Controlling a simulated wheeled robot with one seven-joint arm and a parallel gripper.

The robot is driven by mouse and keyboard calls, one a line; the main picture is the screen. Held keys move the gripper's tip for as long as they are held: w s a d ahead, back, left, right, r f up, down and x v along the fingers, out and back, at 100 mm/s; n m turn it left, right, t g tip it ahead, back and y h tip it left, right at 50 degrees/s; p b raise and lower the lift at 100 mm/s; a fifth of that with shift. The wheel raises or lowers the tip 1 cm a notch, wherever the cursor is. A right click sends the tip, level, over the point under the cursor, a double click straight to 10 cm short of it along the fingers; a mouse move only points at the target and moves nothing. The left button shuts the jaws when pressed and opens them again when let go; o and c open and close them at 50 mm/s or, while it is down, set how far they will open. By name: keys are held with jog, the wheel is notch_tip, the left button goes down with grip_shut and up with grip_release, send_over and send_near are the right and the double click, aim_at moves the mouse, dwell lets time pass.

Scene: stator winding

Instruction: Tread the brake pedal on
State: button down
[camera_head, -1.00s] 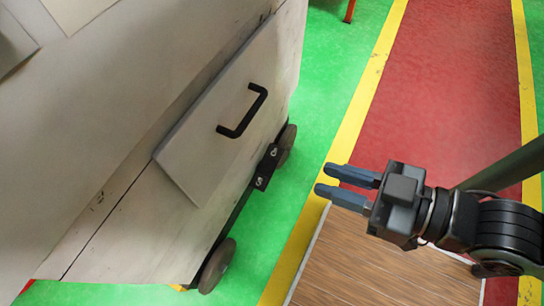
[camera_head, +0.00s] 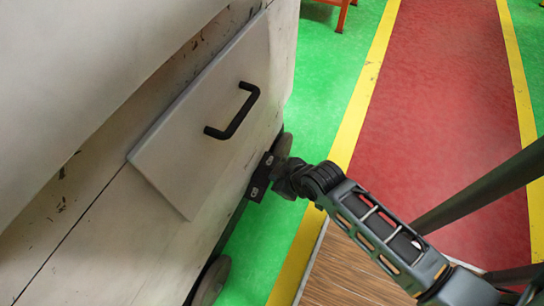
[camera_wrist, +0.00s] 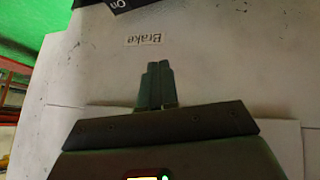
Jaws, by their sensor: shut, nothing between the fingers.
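The brake pedal is a small black part (camera_head: 260,178) low on the side of the white cabinet, with small light marks on it. In the wrist view, a black piece of it (camera_wrist: 113,5) with an "On" label is cut off at the top edge. A "Brake" label (camera_wrist: 143,40) sits on the white surface just below that piece. My gripper (camera_wrist: 157,66) shows in the wrist view with its fingers together and empty, pointing toward the label. In the head view my arm reaches to beside the pedal, and the fingers are hidden. I cannot tell whether they touch anything.
The white cabinet (camera_head: 100,230) fills the left, with a black handle (camera_head: 233,111) on its raised panel. It stands on wheels (camera_head: 213,281). Green floor, a yellow line and a red lane (camera_head: 430,90) lie to the right. An orange stand (camera_head: 342,16) is at the back.

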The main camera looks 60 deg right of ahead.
jog(key=w+d+f+g+b, duration=0.2)
jog(key=w+d+f, duration=0.25)
jog(key=d, duration=0.25)
jog(key=g+y+b, duration=0.2)
send_over(270, 157)
jog(key=s+a, duration=0.3)
jog(key=s, duration=0.1)
jog(key=f, duration=0.2)
jog(key=shift+d+r, duration=0.15)
jog(key=shift+d, duration=0.3)
jog(key=b+x, duration=0.2)
jog(key=x, duration=0.4)
jog(key=b+x, duration=0.2)
jog(key=x, duration=0.5)
jog(key=shift+s+d, duration=0.2)
jog(key=shift+s, duration=0.05)
jog(key=shift+d+f, duration=0.1)
jog(key=shift+f, duration=0.4)
jog(key=shift+d, duration=0.1)
